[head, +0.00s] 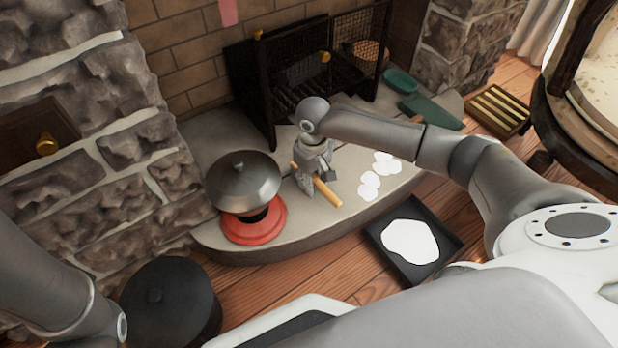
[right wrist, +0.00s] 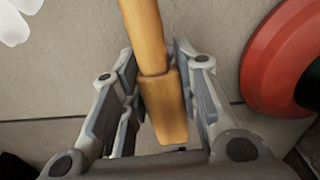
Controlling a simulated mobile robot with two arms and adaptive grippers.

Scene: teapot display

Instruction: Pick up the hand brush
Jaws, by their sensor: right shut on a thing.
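The hand brush (head: 328,193) shows as a tan wooden bar over the stone hearth, in front of the fireplace. My right gripper (head: 312,177) reaches down and is shut on it. In the right wrist view, the brush's wooden body (right wrist: 165,100) runs between the two fingers of the right gripper (right wrist: 152,62), with a thicker end toward the palm. I see no bristles. I cannot tell whether it touches the hearth. My left arm enters at the lower left, but its gripper is not in view.
A grey-lidded pot (head: 243,183) sits on a red round base (head: 256,228) left of the gripper. A black fire screen (head: 262,90) stands behind. White patches (head: 370,187) lie on the hearth to the right. A black tray (head: 447,250) and dark lidded pot (head: 172,305) are on the floor.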

